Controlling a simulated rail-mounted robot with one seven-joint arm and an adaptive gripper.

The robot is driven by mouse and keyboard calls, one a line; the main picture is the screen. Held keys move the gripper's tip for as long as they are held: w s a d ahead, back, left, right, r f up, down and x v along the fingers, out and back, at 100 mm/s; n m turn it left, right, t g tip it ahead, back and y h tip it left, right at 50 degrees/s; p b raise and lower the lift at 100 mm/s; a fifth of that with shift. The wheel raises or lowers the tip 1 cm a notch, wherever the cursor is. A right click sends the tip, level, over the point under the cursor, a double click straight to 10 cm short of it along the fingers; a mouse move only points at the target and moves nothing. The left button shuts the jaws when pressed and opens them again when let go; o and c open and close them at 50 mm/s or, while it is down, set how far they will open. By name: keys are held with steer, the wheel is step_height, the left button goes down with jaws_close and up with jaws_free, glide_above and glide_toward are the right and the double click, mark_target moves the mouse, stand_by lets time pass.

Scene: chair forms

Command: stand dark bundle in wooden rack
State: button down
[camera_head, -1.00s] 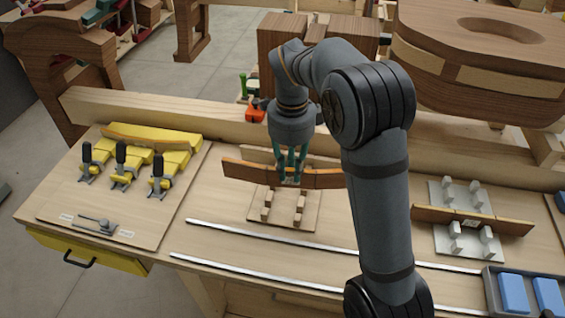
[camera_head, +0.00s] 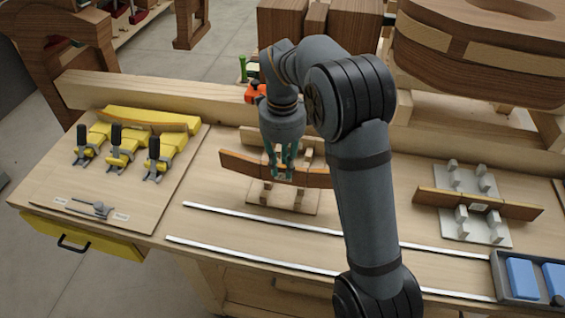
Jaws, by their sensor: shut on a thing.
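The dark bundle (camera_head: 237,165) is a long, slightly curved brown strip, lying crosswise over the wooden rack (camera_head: 310,203) in the middle of the bench. My gripper (camera_head: 283,175) has green fingers and is shut on the middle of the bundle from above. Pale upright posts of the rack show behind and in front of the bundle. The bundle looks low among these posts, but I cannot tell whether it touches the rack's bottom. The fingers partly hide its middle.
A grey rack (camera_head: 493,233) holding another brown strip (camera_head: 435,197) stands at right. Yellow clamp blocks (camera_head: 125,147) are at left. Two metal rails (camera_head: 265,220) run in front. A tray with blue blocks (camera_head: 521,278) is at the right corner. A thick beam (camera_head: 170,107) lies behind.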

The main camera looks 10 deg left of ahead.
mark_target(282, 182)
steer(key=shift+f+b, duration=2.75)
steer(key=shift+f, duration=0.35)
steer(key=shift+f+b, duration=0.35)
steer(key=c, duration=1.6)
jaws_free()
steer(key=shift+o, duration=0.6)
steer(key=shift+r, duration=0.1)
step_height(282, 182, up, 12)
step_height(282, 182, down, 12)
steer(key=shift+f, duration=0.1)
steer(key=shift+r+p, duration=0.25)
steer(key=shift+p, duration=0.05)
